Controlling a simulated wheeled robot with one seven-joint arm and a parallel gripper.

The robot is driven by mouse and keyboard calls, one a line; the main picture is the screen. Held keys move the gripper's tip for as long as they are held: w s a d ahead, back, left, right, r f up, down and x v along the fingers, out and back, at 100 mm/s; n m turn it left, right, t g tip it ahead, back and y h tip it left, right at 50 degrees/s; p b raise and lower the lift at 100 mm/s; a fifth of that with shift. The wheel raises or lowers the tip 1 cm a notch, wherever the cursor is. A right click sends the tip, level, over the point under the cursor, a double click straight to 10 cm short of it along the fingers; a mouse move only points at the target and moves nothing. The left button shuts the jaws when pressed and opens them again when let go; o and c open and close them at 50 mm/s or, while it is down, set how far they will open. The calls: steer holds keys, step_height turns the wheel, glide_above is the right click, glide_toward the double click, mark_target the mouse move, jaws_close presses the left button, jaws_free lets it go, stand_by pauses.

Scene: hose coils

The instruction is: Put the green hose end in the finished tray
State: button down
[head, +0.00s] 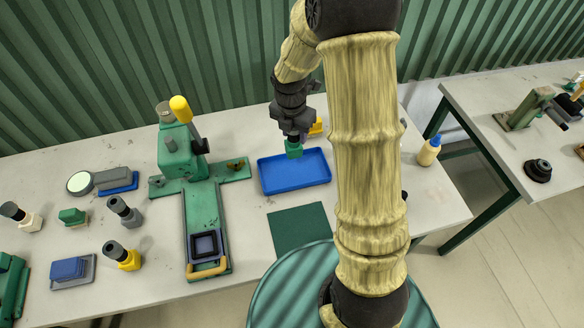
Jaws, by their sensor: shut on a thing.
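My gripper (294,138) is shut on the green hose end (294,150), a small green piece that hangs below the dark jaws. The jaws hide its upper part. It is over the back part of a shallow blue tray (296,183), which looks like the finished tray and has a bare floor. I cannot tell from this view whether the green piece touches the tray.
A yellow part (316,127) stands behind the tray, partly hidden by my arm. A green press (176,150) with a yellow-knobbed lever stands to the left. A dark green mat (299,230) lies in front. Several hose fittings (122,256) stand at left.

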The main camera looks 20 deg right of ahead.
mark_target(295, 146)
steer(key=shift+s, duration=0.1)
steer(key=shift+d+f+p, duration=0.1)
steer(key=shift+f+p, duration=0.3)
steer(key=shift+f, duration=2.5)
steer(key=shift+f+p, duration=0.4)
steer(key=shift+f, duration=1.65)
steer(key=shift+f, duration=0.1)
steer(key=c, duration=0.9)
jaws_free()
steer(key=shift+o, duration=0.3)
